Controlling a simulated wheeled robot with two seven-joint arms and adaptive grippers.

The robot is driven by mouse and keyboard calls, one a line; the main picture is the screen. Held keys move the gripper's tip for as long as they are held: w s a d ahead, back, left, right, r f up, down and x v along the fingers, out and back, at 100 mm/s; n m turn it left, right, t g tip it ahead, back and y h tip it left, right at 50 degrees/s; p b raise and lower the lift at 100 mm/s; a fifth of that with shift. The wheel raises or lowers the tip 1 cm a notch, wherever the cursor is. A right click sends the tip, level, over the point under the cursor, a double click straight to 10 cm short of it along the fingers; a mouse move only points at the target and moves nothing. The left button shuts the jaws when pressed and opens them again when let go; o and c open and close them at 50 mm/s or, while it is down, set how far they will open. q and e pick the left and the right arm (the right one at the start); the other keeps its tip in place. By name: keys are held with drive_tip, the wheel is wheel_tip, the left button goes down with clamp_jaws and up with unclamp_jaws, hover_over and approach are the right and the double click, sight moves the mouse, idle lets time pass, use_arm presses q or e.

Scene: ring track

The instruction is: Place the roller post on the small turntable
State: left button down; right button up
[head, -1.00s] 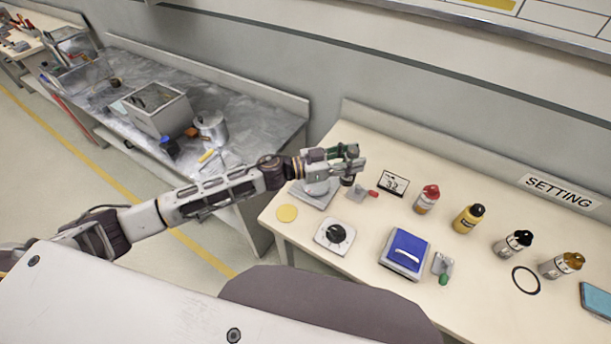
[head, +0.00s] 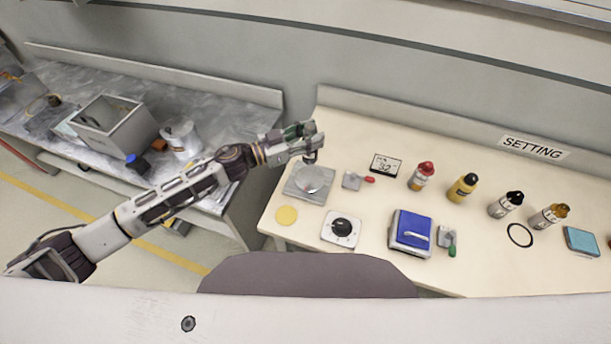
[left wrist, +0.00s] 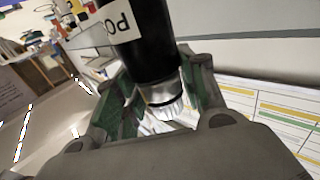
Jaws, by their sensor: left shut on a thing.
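My left gripper (head: 303,135) is shut on the roller post (head: 311,157), of which only a short dark end shows below the fingers in the head view. In the left wrist view the post (left wrist: 140,48) is a black cylinder with a white label and a silvery end between the green finger pads (left wrist: 160,98). The small turntable (head: 312,180), a pale round disc on a grey square base, sits at the table's far left. The post's dark end appears over the disc's back edge; I cannot tell whether it touches. My right gripper is not in view.
A blue-topped box (head: 411,232) and several bottles stand farther right.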

sight(310, 158)
use_arm(q)
drive_tip(key=shift+d, duration=0.1)
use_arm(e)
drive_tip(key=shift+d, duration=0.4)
use_arm(q)
drive_tip(key=shift+f, duration=0.15)
wheel_tip(310, 158, down, 5)
drive_tip(key=shift+r+b, duration=0.15)
drive_tip(key=shift+b, duration=0.2)
drive_tip(key=shift+f, duration=0.6)
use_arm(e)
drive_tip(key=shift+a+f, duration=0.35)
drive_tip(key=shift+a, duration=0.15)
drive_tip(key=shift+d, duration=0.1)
use_arm(q)
drive_tip(key=shift+f, duration=1.85)
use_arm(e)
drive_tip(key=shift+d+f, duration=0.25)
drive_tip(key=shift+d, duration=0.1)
